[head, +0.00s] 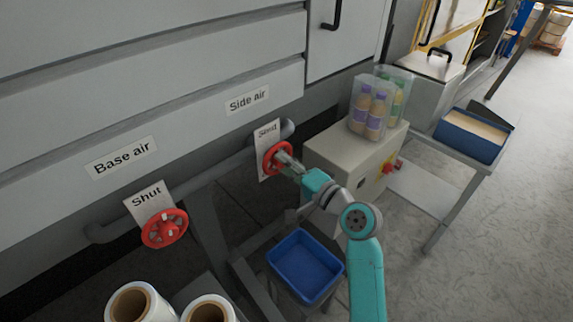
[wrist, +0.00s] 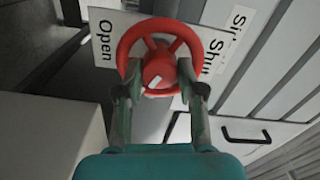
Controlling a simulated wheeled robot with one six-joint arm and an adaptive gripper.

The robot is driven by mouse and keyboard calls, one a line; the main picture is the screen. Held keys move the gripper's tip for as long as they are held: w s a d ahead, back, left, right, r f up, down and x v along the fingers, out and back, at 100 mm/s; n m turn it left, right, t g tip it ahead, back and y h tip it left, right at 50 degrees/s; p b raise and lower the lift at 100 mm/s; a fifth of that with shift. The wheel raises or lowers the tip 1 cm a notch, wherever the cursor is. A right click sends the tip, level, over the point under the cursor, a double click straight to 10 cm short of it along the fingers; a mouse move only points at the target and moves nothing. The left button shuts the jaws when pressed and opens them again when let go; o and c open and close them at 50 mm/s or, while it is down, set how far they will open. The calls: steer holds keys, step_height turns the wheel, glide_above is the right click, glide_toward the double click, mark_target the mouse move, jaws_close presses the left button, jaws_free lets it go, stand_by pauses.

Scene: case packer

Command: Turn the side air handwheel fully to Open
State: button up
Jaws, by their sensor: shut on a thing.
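The side air handwheel (head: 276,156) is a red spoked wheel on the pipe below the "Side air" label (head: 247,99). It also shows large in the wrist view (wrist: 160,68), with a white mark on its hub. A white plate (head: 266,140) behind it reads "Shut"; in the wrist view the plate (wrist: 104,42) shows "Open" at the left and "Shut" at the right. My gripper (head: 287,165) is at the wheel, its two fingers (wrist: 160,92) on either side of the hub and closed on the wheel. The exact contact points are partly hidden.
The base air handwheel (head: 164,228) is at the left with its "Shut" plate (head: 149,199). A blue bin (head: 305,285) stands below my arm. A grey control box (head: 335,158) carrying bottles (head: 372,110) stands close at the right. White rolls (head: 140,303) are at the front left.

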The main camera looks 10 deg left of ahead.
steer(key=m, duration=1.2)
steer(key=shift+m, duration=0.3)
stand_by(0.4)
steer(key=o, duration=1.1)
steer(key=shift+o, duration=0.2)
steer(key=v, duration=1.2)
steer(key=shift+f, duration=0.15)
